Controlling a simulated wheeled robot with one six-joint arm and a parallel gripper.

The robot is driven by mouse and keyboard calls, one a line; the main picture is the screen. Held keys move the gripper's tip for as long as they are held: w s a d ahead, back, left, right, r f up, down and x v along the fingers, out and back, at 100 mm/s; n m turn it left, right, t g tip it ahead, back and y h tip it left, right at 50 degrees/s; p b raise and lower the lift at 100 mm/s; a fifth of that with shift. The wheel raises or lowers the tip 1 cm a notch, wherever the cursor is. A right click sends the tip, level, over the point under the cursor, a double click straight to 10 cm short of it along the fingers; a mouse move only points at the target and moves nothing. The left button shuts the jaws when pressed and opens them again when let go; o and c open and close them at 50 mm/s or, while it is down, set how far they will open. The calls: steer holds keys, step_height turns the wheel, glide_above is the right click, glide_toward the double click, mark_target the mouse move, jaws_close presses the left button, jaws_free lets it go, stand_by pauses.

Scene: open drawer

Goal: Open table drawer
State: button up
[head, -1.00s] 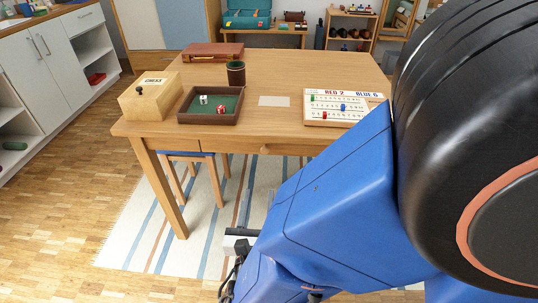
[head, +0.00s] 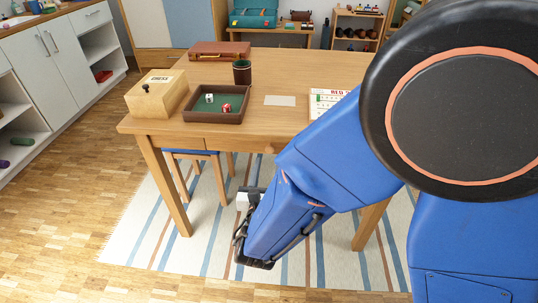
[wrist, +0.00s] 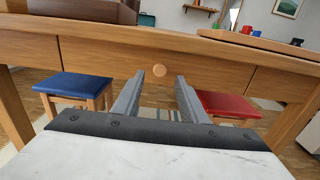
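The wooden table (head: 225,58) has a drawer (head: 238,145) under its top, seen front-on in the wrist view (wrist: 110,57). The drawer front looks flush with the table apron. Its round wooden knob (wrist: 159,70) sits at the middle of the front, above and between my fingertips in the wrist view. My gripper (wrist: 155,88) is open and empty, with its two grey fingers apart and pointing at the table front. I see no contact with the knob. In the head view my arm hides much of the table's right front, and the fingers are hard to make out.
A blue-topped stool (wrist: 72,87) and a red-topped stool (wrist: 228,104) stand under the table. A dice tray (head: 216,116), a chess box (head: 156,94) and a cup (head: 242,72) stand on top. The striped rug (head: 145,235) before the table is clear.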

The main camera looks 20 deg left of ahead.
mark_target(269, 150)
steer(key=shift+x, duration=2.7)
jaws_close()
